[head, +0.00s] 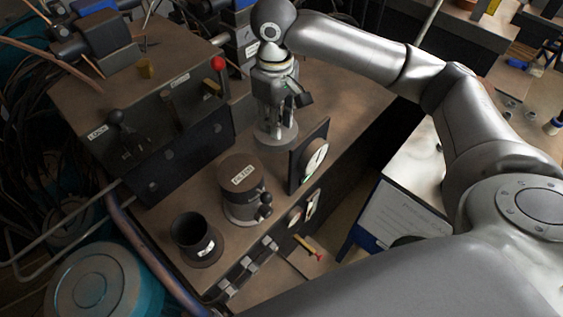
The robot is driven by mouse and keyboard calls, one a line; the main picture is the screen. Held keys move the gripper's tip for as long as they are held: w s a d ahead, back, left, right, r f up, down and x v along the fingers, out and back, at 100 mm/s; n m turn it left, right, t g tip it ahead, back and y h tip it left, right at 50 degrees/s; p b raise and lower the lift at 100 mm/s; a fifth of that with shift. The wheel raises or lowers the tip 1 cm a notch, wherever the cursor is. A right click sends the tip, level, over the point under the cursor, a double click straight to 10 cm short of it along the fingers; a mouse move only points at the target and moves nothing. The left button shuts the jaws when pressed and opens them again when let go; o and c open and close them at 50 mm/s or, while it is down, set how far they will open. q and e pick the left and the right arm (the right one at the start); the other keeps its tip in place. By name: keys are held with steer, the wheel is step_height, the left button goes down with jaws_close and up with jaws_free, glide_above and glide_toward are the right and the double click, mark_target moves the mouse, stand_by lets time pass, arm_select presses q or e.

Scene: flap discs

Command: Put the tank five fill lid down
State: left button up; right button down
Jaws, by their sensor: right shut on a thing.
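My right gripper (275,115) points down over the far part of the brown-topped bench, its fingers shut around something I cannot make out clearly. A pale grey round piece (277,138) shows at the fingertips, and a small dark piece (301,97) sticks out to the right of the fingers. I cannot tell which of these is the tank five fill lid, as the fingers hide part of them. An open dark cylindrical neck (197,242) with a small white label stands uncovered at the bench's near left. My left gripper is not in view.
A capped cylinder (240,180) labelled FILTER stands between the gripper and the open neck. A dial gauge (314,160) stands upright on the right edge. A box with a red-knobbed lever (218,64) is at left. A teal drum (98,285) sits at lower left.

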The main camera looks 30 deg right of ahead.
steer(key=w+d+f+n+b, duration=0.25)
steer(key=w+d+n, duration=0.2)
steer(key=w, duration=0.25)
steer(key=shift+n, duration=0.95)
steer(key=f+b, duration=0.3)
steer(key=f, duration=0.4)
steer(key=f+b, duration=0.3)
steer(key=f, duration=0.4)
steer(key=w+d+f+b, duration=0.1)
steer(key=f+b, duration=0.2)
steer(key=f, duration=0.5)
steer(key=shift+w, duration=0.1)
steer(key=shift+f, duration=0.15)
steer(key=c, duration=1.2)
jaws_free()
step_height(320, 180, up, 12)
steer(key=shift+r, duration=0.15)
